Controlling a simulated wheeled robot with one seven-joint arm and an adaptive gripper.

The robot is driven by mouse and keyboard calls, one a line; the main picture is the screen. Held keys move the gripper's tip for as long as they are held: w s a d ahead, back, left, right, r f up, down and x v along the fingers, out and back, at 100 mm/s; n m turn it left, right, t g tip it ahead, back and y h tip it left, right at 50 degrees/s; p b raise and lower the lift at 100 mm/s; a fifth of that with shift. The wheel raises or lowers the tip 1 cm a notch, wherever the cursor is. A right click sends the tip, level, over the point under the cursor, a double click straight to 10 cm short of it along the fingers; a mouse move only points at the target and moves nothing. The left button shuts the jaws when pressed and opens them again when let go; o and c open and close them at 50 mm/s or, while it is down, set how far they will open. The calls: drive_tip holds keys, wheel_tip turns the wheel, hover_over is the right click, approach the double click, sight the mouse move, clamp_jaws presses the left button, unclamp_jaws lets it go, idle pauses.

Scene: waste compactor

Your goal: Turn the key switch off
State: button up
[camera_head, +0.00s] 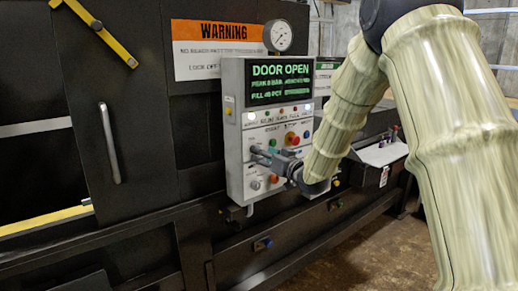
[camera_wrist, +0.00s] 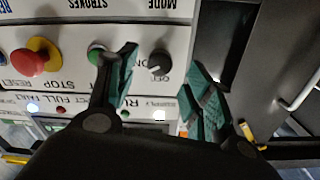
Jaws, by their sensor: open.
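The grey control panel (camera_head: 236,185) stands upright on the machine's front, with a lit "DOOR OPEN" screen. The wrist view shows the panel upside down. There a small dark switch (camera_wrist: 158,62) with an "OFF" mark beside it sits on the white face. It looks like the key switch; its exact turn position is hard to read. My gripper (camera_wrist: 165,80) is open, its teal fingers on either side of the switch in the picture and apart from each other. I cannot tell whether they touch it. In the head view my gripper (camera_head: 259,155) is at the panel's lower left and hides part of it.
Close by are a green button (camera_wrist: 96,54), partly behind a finger, and a red mushroom button (camera_wrist: 28,62). An orange button (camera_head: 273,179) lies below my gripper. A pressure gauge (camera_head: 279,36) tops the panel. A side tray (camera_head: 383,153) stands at right.

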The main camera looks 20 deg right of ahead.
drive_tip(key=shift+p+x, duration=0.6)
drive_tip(key=shift+x, duration=1.25)
drive_tip(key=shift+a, duration=0.1)
drive_tip(key=c, duration=1)
